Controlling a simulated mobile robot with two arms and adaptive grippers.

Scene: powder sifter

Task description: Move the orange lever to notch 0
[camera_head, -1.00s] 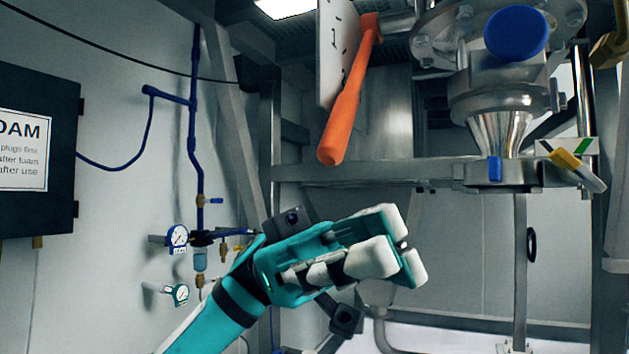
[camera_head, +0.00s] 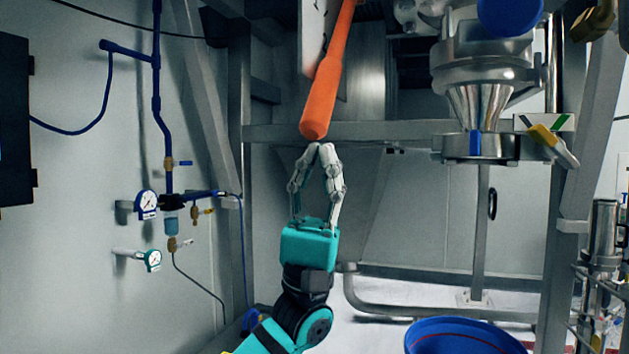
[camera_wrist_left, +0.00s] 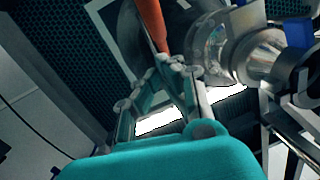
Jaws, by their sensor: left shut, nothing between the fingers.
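The orange lever (camera_head: 325,88) hangs down at a slant in the upper middle of the head view, its rounded tip lowest. The pale plate (camera_head: 313,35) behind it is cut off at the top, and no notch marks can be read on it. My left gripper (camera_head: 320,147) points up just below the lever's tip, with its fingertips together and nothing between them. In the left wrist view the lever (camera_wrist_left: 152,22) comes down close to the fingertips (camera_wrist_left: 172,60). I cannot tell whether they touch. My right gripper is not in view.
A steel sifter funnel (camera_head: 478,105) with a blue cap (camera_head: 510,14) stands right of the lever. A grey cross beam (camera_head: 380,131) runs behind the gripper. Gauges and blue pipes (camera_head: 158,90) line the left wall. A blue tub (camera_head: 462,338) sits at the bottom right.

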